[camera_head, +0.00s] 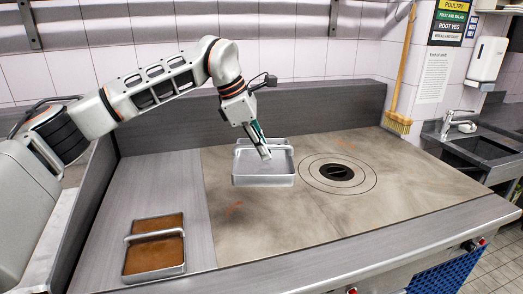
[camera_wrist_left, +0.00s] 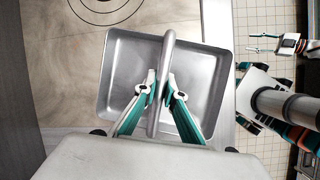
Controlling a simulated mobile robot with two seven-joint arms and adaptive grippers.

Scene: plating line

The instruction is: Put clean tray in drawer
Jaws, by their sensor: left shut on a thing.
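The clean tray (camera_head: 263,181) is an empty silver metal pan with a bar handle across its middle. My left gripper (camera_head: 265,152) is shut on that handle, and the tray hangs level, seemingly above the cooktop. In the left wrist view the clean tray (camera_wrist_left: 122,72) shows bare inside, with the handle between the fingertips of my left gripper (camera_wrist_left: 160,95). A second tray (camera_head: 154,274), with a brown layer inside and a similar handle, stands at the front left of the counter. My right gripper (camera_wrist_left: 262,44) shows at the right of the left wrist view. No drawer can be made out.
The cooktop (camera_head: 300,225) has a round burner plate (camera_head: 338,173) right of the tray. A sink (camera_head: 485,148) and a broom (camera_head: 398,122) are further right. A raised back ledge (camera_head: 330,107) runs behind. The front of the cooktop is clear.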

